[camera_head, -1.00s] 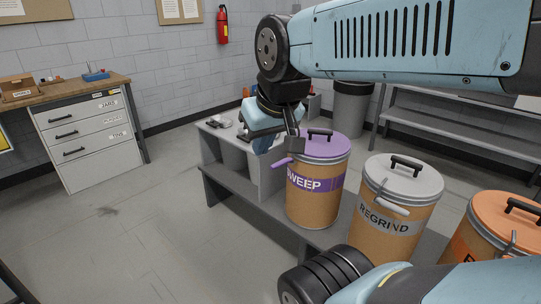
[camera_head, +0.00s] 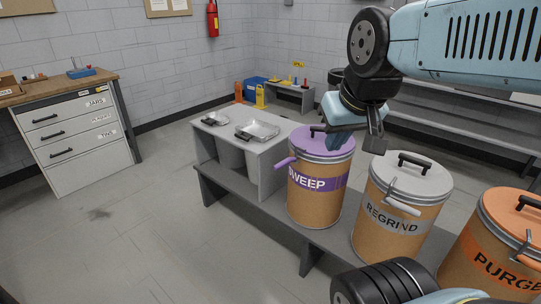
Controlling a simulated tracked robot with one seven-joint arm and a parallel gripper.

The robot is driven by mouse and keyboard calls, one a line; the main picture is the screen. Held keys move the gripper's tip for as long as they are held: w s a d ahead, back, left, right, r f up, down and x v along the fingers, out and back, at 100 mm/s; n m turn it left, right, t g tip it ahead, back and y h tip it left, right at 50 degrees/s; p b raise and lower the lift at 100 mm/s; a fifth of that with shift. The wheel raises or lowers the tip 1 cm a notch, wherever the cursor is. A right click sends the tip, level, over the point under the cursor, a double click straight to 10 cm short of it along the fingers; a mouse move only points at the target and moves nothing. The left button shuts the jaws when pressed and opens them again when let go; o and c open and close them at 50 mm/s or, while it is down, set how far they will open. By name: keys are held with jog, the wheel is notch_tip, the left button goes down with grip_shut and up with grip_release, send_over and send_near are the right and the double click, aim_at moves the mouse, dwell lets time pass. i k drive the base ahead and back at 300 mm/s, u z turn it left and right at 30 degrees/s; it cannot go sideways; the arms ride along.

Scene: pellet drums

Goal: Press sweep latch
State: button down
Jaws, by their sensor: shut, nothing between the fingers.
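The SWEEP drum (camera_head: 314,205) is a tan drum with a purple band and a purple lid (camera_head: 315,147). It stands upright on the grey bench. Its purple latch lever (camera_head: 285,162) sticks out to the left from the rim at the drum's front left. My gripper (camera_head: 374,143) is shut and empty, above the gap between the SWEEP and REGRIND drums. It is to the right of the latch and apart from it. My gripper's blue body covers part of the SWEEP lid's back right and its black handle.
The REGRIND drum (camera_head: 386,228) with a grey lid and the orange-lidded PURGE drum (camera_head: 485,262) stand to the right. Open floor (camera_head: 130,225) lies to the left.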

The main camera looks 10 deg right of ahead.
aim_at(290, 160)
jog(key=z, duration=0.05)
jog(key=i, duration=1)
jog(key=u, duration=0.05)
